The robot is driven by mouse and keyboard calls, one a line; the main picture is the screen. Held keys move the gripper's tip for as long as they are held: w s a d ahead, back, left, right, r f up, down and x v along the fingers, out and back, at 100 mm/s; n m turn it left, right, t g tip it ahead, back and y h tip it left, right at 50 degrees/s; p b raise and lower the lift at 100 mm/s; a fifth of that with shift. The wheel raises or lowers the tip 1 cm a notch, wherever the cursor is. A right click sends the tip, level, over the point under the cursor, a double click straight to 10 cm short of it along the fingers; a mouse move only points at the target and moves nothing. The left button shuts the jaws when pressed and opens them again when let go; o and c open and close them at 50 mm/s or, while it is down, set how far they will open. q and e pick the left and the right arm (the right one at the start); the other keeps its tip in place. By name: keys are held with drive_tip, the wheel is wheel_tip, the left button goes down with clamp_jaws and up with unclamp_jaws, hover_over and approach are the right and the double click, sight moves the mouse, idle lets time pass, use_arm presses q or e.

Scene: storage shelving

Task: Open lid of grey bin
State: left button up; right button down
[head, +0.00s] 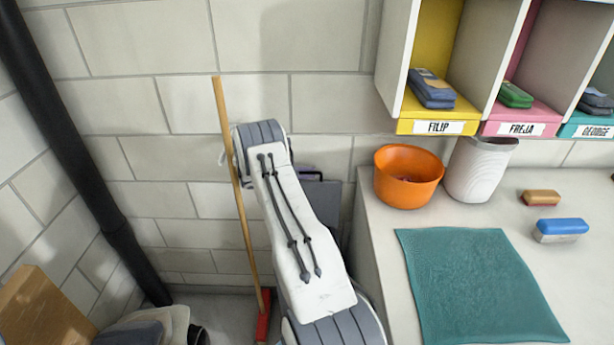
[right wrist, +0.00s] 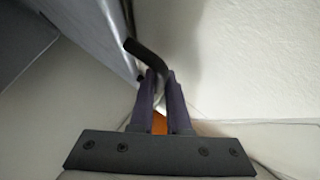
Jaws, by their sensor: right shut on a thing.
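My right arm reaches up through the middle of the head view and hides its own gripper there. In the right wrist view my right gripper (right wrist: 158,76) has its two dark fingers close together, shut on a dark bent bar (right wrist: 140,52) that looks like a handle. A grey panel (right wrist: 85,25) lies at the upper left of that view. In the head view a dark grey panel (head: 322,205) shows partly behind my right arm, left of the counter. It may be the grey bin or its lid; most of it is hidden. My left gripper is not in view.
A broom handle (head: 236,190) leans on the wall left of my right arm. The counter on the right bears an orange bowl (head: 408,190), a white bin (head: 478,168) and a teal cloth (head: 478,285). A cardboard box (head: 45,310) stands lower left.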

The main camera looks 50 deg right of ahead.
drive_tip(key=c, duration=0.9)
unclamp_jaws()
drive_tip(key=shift+s, duration=0.1)
